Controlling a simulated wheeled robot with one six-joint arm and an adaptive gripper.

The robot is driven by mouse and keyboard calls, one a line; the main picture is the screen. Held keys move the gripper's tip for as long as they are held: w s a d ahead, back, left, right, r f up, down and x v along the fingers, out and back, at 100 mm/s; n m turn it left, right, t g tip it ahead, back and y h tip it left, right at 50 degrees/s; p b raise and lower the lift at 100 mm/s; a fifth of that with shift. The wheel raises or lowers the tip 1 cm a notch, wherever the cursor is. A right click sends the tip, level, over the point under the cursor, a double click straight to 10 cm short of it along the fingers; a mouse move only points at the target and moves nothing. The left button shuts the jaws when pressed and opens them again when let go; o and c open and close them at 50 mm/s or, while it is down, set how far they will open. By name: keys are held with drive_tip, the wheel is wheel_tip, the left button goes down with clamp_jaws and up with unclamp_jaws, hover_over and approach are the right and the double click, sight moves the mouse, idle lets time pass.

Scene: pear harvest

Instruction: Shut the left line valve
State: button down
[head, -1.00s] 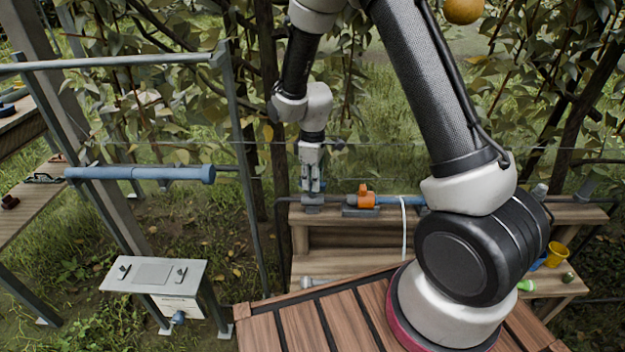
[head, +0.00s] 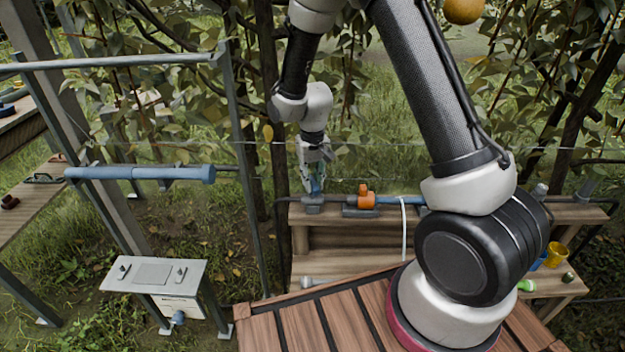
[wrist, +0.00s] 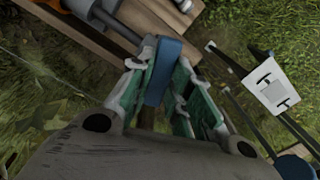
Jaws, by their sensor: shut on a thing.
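The left line valve's blue handle (wrist: 166,72) stands between the green-padded fingers of my gripper (wrist: 155,85) in the wrist view. My gripper is shut on this handle. In the head view my gripper (head: 315,172) points down at the left end of the bench, and a bit of the blue handle (head: 315,187) shows below the fingers. The valve's grey body (head: 313,207) sits under it on the bench top. The handle's exact angle to the pipe is hard to tell, as the fingers partly cover it.
An orange-handled valve (head: 366,197) sits just right on the same wooden bench (head: 345,235), joined to a blue pipe (head: 400,200). A yellow cup (head: 556,255) is at the bench's right. A metal frame with a blue tube (head: 140,173) and a small grey stand (head: 152,272) are at left.

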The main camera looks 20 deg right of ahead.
sight(313, 182)
drive_tip(key=shift+m, duration=2)
drive_tip(key=c, duration=1.3)
unclamp_jaws()
wheel_tip(313, 182, up, 12)
